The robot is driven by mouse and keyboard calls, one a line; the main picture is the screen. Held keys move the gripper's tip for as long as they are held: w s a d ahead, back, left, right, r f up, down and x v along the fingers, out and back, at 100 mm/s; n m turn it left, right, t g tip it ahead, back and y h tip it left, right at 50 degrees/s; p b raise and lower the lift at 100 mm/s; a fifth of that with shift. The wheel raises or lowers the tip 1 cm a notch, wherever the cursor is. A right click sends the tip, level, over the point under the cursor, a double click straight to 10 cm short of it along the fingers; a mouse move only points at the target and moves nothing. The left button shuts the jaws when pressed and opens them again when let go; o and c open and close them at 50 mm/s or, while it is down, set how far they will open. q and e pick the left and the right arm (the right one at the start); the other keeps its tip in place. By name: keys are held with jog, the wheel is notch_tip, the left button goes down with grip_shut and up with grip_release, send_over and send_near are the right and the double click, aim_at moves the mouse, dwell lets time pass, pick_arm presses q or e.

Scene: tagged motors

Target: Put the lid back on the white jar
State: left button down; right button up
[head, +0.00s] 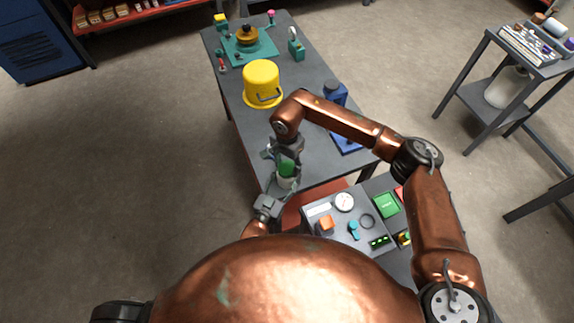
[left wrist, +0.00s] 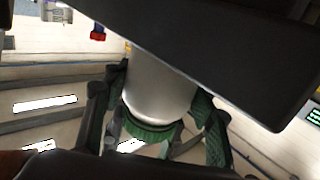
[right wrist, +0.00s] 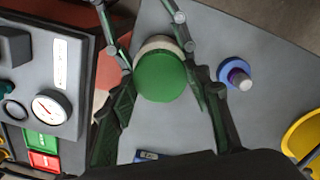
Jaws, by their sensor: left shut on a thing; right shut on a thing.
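The white jar (head: 287,183) is held upright above the floor by the table's near end. My left gripper (head: 277,186) is shut on it, with a finger on each side in the left wrist view, where the jar (left wrist: 158,90) shows upside down. The green lid (head: 286,166) is at the jar's mouth, and its ridged edge (left wrist: 150,131) meets the jar there. My right gripper (right wrist: 163,85) is shut on the lid from above. In the right wrist view the lid (right wrist: 160,77) covers most of the jar's rim. I cannot tell whether it is fully seated.
A grey console (head: 320,211) with a gauge and buttons stands close on the right. On the table (head: 225,75) are a yellow bucket (head: 262,82), a blue stand (head: 347,142) and a teal fixture (head: 250,50) at the far end. Floor is clear on the left.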

jog(key=m, duration=0.7)
jog(key=shift+m, duration=0.4)
jog(key=m, duration=0.7)
jog(key=shift+m, duration=0.3)
jog(key=m, duration=1.1)
jog(key=shift+m, duration=0.3)
jog(key=m, duration=0.4)
jog(key=shift+m, duration=0.3)
jog(key=o, duration=1.4)
jog(key=shift+f, duration=0.1)
jog(key=shift+c, duration=0.2)
